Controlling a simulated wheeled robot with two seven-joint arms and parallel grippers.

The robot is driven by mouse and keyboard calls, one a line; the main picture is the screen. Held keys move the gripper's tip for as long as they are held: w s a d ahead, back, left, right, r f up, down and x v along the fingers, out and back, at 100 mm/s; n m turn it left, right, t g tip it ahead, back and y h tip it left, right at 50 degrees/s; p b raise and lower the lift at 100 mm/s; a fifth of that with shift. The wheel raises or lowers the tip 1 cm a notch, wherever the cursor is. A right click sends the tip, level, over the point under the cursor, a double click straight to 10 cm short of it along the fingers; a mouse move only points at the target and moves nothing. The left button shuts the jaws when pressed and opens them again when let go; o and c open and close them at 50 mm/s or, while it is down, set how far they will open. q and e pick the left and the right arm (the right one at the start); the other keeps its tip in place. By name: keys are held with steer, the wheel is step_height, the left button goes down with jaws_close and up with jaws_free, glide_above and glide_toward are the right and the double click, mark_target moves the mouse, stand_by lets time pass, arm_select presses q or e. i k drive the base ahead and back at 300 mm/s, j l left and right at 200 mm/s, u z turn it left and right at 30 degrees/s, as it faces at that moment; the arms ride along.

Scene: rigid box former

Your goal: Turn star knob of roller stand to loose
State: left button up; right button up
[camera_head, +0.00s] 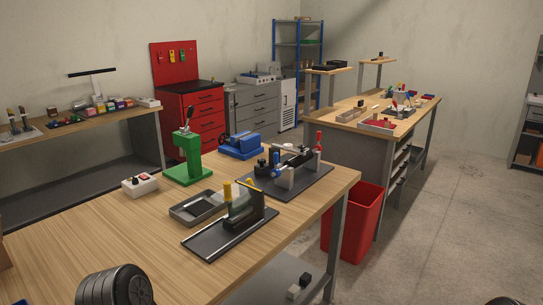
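No thing stands out clearly as the roller stand, and its star knob is too small or hidden to make out. On the wooden workbench (110,225) a dark fixture on a black base plate (312,189) has small blue knobs and an upright red handle (318,141). Nearer, a second black plate (213,245) carries an upright dark block (240,204) with yellow parts beside it. Neither of my grippers shows in the head view.
A green press (187,160), a blue vise (240,146), a grey tray (190,212) and a white switch box (140,185) share the bench. A red bin (352,225) stands at its right end. Open concrete floor (455,205) lies to the right.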

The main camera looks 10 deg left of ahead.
mark_target(261, 161)
steer(key=i+l+u, duration=0.1)
steer(key=l, duration=0.25)
steer(key=i+l+u, duration=0.15)
steer(key=i+l, duration=0.15)
steer(key=i+l+u, duration=0.1)
steer(key=l, duration=0.35)
steer(key=i+l+u, duration=0.1)
steer(key=l, duration=0.3)
steer(key=i+l+u, duration=0.15)
steer(key=l, duration=0.25)
steer(key=i+l+u, duration=0.1)
steer(key=i+l, duration=0.15)
steer(key=l, duration=0.15)
steer(key=i+l+u, duration=0.1)
steer(key=l, duration=0.35)
steer(key=i+l+u, duration=0.1)
steer(key=l, duration=0.35)
steer(key=i+l+u, duration=0.1)
steer(key=l, duration=0.35)
steer(key=i+l+u, duration=0.1)
steer(key=l, duration=0.4)
steer(key=i+l+u, duration=0.1)
steer(key=l, duration=0.4)
steer(key=i+l+u, duration=0.1)
steer(key=l, duration=0.4)
steer(key=i+l+u, duration=0.1)
steer(key=l, duration=0.4)
steer(key=i, duration=0.1)
